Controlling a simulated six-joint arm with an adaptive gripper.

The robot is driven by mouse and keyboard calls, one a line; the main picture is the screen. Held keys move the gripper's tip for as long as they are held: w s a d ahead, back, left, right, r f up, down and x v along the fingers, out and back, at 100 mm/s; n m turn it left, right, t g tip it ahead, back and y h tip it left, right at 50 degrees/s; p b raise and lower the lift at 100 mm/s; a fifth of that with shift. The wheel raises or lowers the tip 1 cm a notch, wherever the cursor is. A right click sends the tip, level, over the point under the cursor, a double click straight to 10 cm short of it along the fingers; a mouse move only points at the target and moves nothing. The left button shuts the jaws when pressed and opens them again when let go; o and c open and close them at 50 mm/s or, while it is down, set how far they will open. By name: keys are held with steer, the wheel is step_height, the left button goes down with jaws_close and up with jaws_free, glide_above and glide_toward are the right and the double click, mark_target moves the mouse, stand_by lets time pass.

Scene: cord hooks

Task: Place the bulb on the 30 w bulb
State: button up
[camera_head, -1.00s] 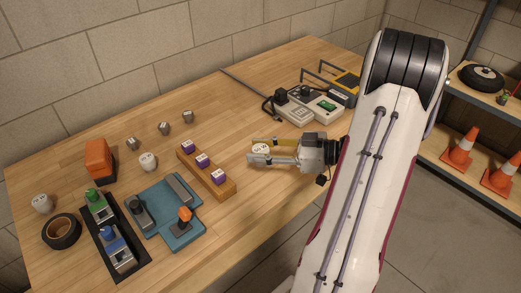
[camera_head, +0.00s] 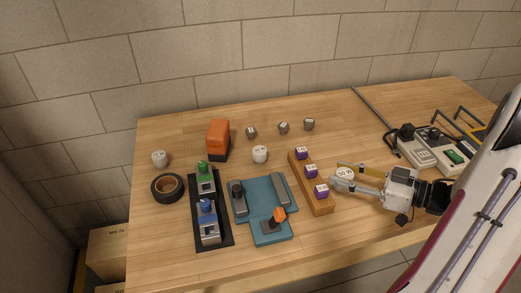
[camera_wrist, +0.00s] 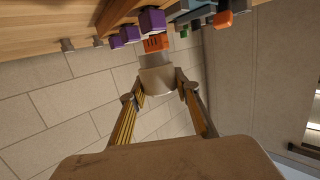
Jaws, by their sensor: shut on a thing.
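My gripper (camera_head: 343,174) is shut on a white bulb (camera_head: 345,174) with dark lettering too small to read surely. The bulb is just right of the wooden strip with purple-based blocks; its height above the table is hard to judge. In the wrist view the pale bulb (camera_wrist: 157,80) sits between my two fingertips (camera_wrist: 157,86). Two similar white bulbs stand on the table: one behind the teal plate (camera_head: 260,154) and one at the far left (camera_head: 160,158). Their lettering is too small to read, so I cannot tell which is the 30 w bulb.
The wooden strip (camera_head: 326,207) lies between my gripper and the teal plate (camera_head: 262,192). A black tray (camera_head: 198,240) with green and blue switches, a tape roll (camera_head: 167,188) and an orange-topped block (camera_head: 219,137) stand left. Several small grey cubes (camera_head: 283,127) lie behind. Grey controllers (camera_head: 416,150) stand right.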

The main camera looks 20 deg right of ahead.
steer(key=w+a+r+m+t+h, duration=0.15)
steer(key=w+a+r, duration=0.35)
steer(key=w+a, duration=0.7)
steer(key=w+a+r+m+t+h, duration=0.15)
steer(key=w+a+r, duration=0.25)
steer(key=w+a, duration=0.75)
steer(key=w+d+f+m+t+h, duration=0.1)
steer(key=d+f+m+h, duration=0.3)
steer(key=d+m+h, duration=0.2)
steer(key=d+h, duration=0.2)
steer(key=h, duration=0.1)
steer(key=shift+m, duration=0.3)
steer(key=shift+f, duration=2.9)
